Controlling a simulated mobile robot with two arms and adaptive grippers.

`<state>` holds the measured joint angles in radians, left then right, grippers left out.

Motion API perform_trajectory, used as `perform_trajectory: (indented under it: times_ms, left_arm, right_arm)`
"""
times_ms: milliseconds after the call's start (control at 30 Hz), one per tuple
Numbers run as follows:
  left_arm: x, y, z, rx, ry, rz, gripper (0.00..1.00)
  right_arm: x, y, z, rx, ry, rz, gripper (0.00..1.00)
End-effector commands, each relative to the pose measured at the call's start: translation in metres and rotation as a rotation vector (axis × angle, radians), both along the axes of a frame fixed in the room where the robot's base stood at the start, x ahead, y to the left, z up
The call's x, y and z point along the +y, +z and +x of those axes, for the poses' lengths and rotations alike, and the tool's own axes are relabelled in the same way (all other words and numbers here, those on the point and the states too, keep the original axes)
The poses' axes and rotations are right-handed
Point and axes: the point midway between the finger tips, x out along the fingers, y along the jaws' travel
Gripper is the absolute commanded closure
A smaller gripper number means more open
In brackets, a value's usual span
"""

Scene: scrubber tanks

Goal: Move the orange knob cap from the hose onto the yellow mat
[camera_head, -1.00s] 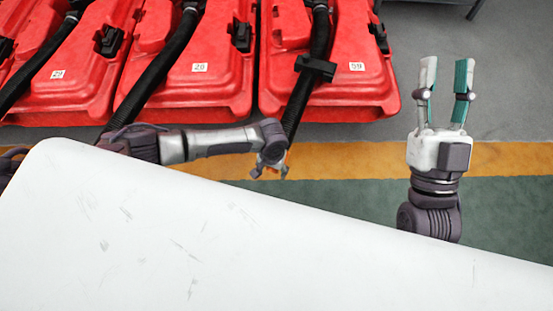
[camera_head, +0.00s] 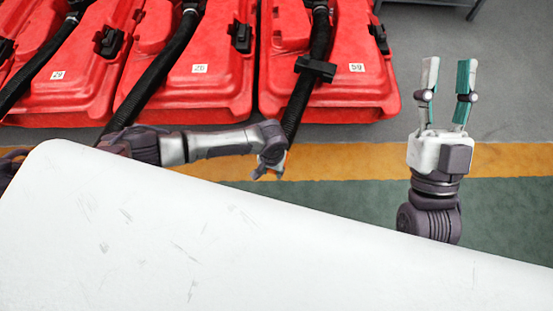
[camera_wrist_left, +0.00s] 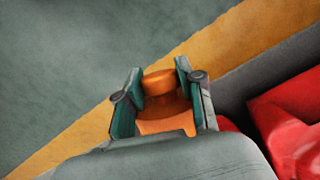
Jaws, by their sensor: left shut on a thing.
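In the left wrist view the orange knob cap (camera_wrist_left: 160,82) sits between the two green-padded fingers of my left gripper (camera_wrist_left: 160,80), which is shut on it. More orange shows just below it, between the fingers. In the head view the left gripper (camera_head: 270,168) points down over the orange-yellow floor band, beside the lower end of a black hose (camera_head: 298,100); its cap is too small to make out there. My right gripper (camera_head: 447,80) is open and empty over the grey floor at the right. I cannot make out a yellow mat apart from the floor band.
Several red tanks (camera_head: 345,100) with black hoses and number labels stand along the back. An orange-yellow band (camera_head: 350,158) crosses the floor, with green floor in front. A broad white scratched surface (camera_head: 150,240) fills the lower left.

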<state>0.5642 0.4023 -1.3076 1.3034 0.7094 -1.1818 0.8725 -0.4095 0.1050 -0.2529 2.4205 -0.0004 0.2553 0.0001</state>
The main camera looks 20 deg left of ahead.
Motion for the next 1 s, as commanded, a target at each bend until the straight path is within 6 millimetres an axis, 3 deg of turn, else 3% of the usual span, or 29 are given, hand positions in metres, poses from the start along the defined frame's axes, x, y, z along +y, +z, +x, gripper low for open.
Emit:
perform_trajectory:
  times_ms: [1000]
  left_arm:
    - [0.001,-0.004,-0.01,0.004,0.0,0.002,1.0]
  right_arm:
    - [0.001,-0.017,0.012,0.121,-0.005,-0.032,0.6]
